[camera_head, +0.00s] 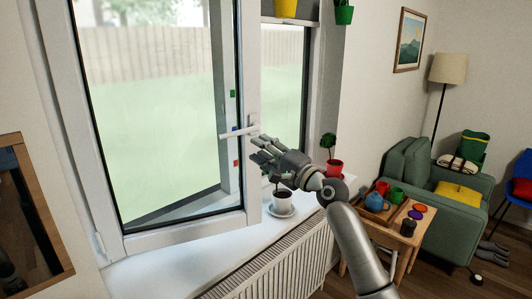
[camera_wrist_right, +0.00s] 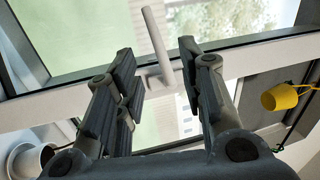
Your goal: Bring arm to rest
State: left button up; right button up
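My right arm (camera_head: 355,240) reaches up from the lower right in the head view. My right gripper (camera_head: 257,154) is beside the window handle (camera_head: 238,132), at the edge of the white window sash (camera_head: 252,190). In the right wrist view my right gripper (camera_wrist_right: 157,58) has its fingers spread with nothing between them. The white handle (camera_wrist_right: 155,35) shows beyond the gap; I cannot tell whether a finger touches it. The sash stands swung open. My left gripper is in neither view.
A white cup on a saucer (camera_head: 280,212) stands on the windowsill (camera_head: 170,270) below my gripper, with a red-potted plant (camera_head: 334,168) to its right. A radiator (camera_head: 285,270) is under the sill. A small wooden table (camera_head: 402,236) with cups and a green armchair (camera_head: 440,205) stand at right.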

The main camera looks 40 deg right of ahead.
jog(key=shift+s+d, duration=0.1)
jog(key=shift+s, duration=0.5)
jog(key=shift+f, duration=0.1)
